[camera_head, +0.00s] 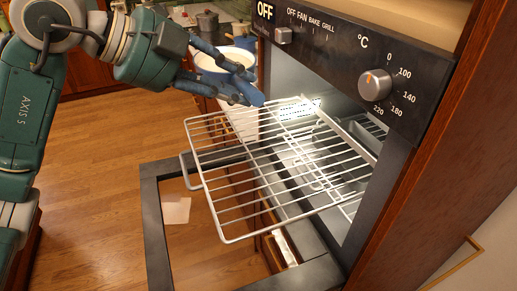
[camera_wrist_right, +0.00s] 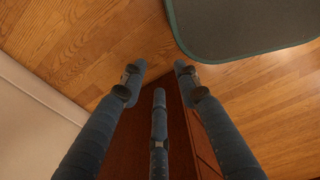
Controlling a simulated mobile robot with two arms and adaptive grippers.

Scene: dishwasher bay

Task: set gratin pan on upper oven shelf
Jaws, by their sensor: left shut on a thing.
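The gratin pan (camera_head: 210,64), pale and round inside, shows at the top centre of the head view. My left gripper (camera_head: 249,83), with blue fingers, is shut on it, and the fingers hide part of its near side. The pan is beyond the far left part of the pulled-out upper oven shelf (camera_head: 222,188), a bare wire rack; the height between them is hard to judge. My right gripper (camera_wrist_right: 158,82) is open and empty in the right wrist view, its blue fingers spread apart.
The oven door (camera_head: 150,205) hangs open below the shelf. The control panel (camera_head: 345,55) with its temperature knob (camera_head: 375,84) is above the lit oven cavity. A dark surface with rounded corner (camera_wrist_right: 240,30) lies beyond my right fingers. Wood floor (camera_head: 110,170) is clear at left.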

